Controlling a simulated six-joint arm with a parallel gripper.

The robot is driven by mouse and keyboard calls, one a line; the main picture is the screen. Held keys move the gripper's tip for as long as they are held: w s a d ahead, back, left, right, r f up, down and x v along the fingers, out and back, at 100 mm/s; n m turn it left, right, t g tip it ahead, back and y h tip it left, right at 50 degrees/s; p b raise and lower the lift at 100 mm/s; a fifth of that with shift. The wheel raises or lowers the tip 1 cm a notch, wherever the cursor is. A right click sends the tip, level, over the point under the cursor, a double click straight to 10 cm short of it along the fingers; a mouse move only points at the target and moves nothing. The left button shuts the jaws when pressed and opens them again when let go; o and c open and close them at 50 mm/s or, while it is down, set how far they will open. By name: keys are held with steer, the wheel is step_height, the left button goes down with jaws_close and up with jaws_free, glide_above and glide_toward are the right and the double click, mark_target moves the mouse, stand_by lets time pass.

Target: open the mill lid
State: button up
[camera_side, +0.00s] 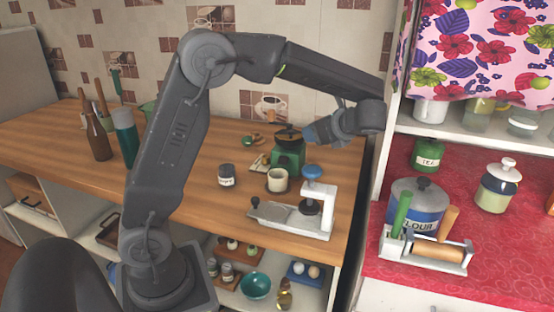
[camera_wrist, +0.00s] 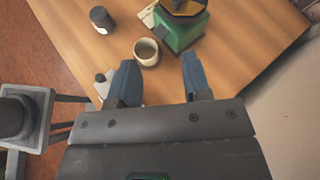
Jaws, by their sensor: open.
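The green mill (camera_side: 288,157) stands on the wooden counter, with a dark top (camera_side: 288,133) edged in yellow-orange. In the wrist view the mill (camera_wrist: 177,33) is at the upper middle, its top cut off by the frame edge. I cannot tell whether its lid is open or shut. My gripper (camera_side: 310,134) is close to the right of the mill's top in the side view. In the wrist view my gripper (camera_wrist: 160,78) is open, with its two blue fingers apart and nothing between them. It appears apart from the mill.
A cream cup (camera_side: 277,181) stands in front of the mill, and a dark jar (camera_side: 226,175) is left of it. A small green item (camera_side: 247,142) lies behind.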

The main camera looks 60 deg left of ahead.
steer(key=s+d+n+t+h, duration=0.2)
steer(key=s+d+n+h, duration=0.2)
steer(key=s, duration=0.3)
steer(key=s+d+n+t+h, duration=0.1)
steer(key=s+d+n+h, duration=0.3)
steer(key=s, duration=0.4)
steer(key=shift+s+d+r+n+t, duration=0.2)
steer(key=shift+d+n+t, duration=0.15)
steer(key=shift+d, duration=0.2)
steer(key=shift+w, duration=0.1)
steer(key=m+g+y, duration=0.3)
steer(key=m+y, duration=0.6)
steer(key=m, duration=0.2)
glide_toward(291, 131)
steer(key=x, duration=0.8)
steer(key=shift+a+f, duration=0.1)
